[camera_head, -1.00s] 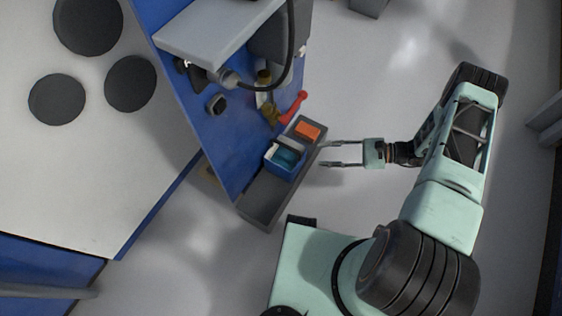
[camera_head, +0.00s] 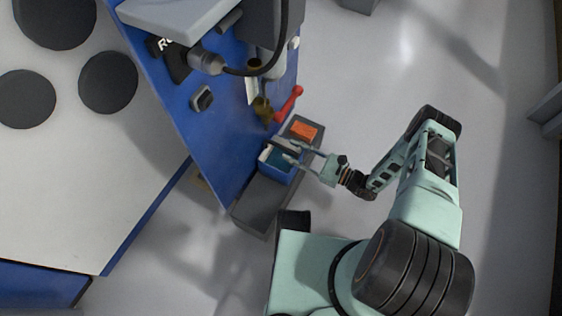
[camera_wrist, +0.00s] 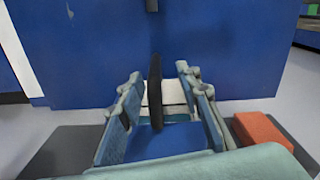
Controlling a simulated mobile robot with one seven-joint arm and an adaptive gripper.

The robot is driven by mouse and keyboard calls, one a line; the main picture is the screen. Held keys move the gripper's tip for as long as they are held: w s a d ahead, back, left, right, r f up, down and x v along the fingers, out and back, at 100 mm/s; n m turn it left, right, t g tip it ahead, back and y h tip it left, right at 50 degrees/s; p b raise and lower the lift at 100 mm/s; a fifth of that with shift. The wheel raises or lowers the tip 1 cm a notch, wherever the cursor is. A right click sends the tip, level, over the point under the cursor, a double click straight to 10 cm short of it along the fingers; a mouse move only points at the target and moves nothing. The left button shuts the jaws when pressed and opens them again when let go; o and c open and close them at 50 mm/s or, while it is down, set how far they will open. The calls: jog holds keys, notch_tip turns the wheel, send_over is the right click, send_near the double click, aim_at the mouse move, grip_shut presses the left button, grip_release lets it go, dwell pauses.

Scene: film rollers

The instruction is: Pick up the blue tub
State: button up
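The grey tray (camera_head: 252,209) has an empty front part. An orange block (camera_head: 303,131) lies beside the tub, and shows in the wrist view (camera_wrist: 261,133). A red tool (camera_head: 289,103) hangs on the blue panel (camera_head: 215,135) near the tray. Open floor lies to the right.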

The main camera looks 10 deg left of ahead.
aim_at(271, 142)
jog(key=x, duration=0.3)
jog(key=b+x, duration=0.1)
jog(key=x, duration=0.1)
jog(key=shift+s+a+r, duration=0.1)
jog(key=shift+s+r, duration=0.1)
jog(key=shift+s, duration=0.1)
jog(key=shift+c, duration=0.4)
grip_shut()
